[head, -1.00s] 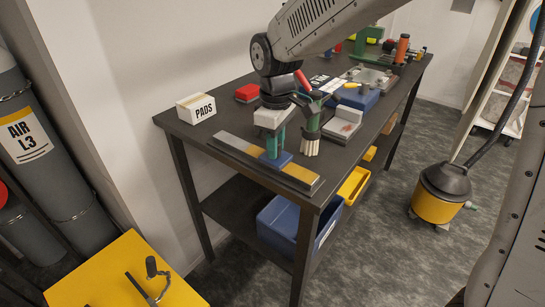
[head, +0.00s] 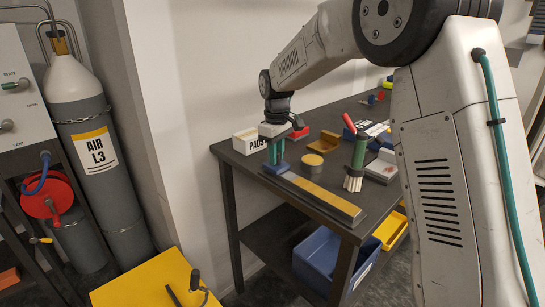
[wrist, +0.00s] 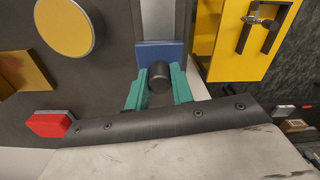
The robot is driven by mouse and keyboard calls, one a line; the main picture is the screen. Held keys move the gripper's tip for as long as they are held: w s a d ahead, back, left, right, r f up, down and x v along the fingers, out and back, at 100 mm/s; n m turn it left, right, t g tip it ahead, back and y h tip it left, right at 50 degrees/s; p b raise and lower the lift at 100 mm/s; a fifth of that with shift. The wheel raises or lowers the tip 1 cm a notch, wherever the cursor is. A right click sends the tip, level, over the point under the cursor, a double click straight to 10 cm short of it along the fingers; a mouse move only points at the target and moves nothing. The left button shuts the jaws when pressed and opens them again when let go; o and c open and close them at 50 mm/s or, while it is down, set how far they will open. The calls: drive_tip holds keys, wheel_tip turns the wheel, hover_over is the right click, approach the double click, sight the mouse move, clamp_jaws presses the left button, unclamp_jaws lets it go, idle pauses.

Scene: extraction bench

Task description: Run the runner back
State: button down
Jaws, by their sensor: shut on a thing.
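The blue runner (head: 276,168) sits at the left, far end of the grey rail with a yellow strip (head: 318,193), which lies along the bench's near edge. My gripper (head: 275,152) points down over the runner, its teal fingers shut on it. In the wrist view, my gripper (wrist: 158,86) has a finger on each side of the runner's dark round knob; the runner's blue plate (wrist: 160,53) shows just beyond. The fingers hide part of the knob.
A PADS box (head: 247,142) stands close behind my gripper. A round yellow-topped tin (head: 313,161) and a green holder with white sticks (head: 357,160) stand behind the rail. A yellow surface (head: 155,281) is at lower left.

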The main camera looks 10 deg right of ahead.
drive_tip(key=shift+w+a+r, duration=0.1)
drive_tip(key=shift+w+r, duration=0.05)
drive_tip(key=shift+w, duration=0.05)
drive_tip(key=c, duration=1.2)
unclamp_jaws()
drive_tip(key=shift+a, duration=0.1)
wheel_tip(320, 180, up, 8)
drive_tip(key=shift+f, duration=0.2)
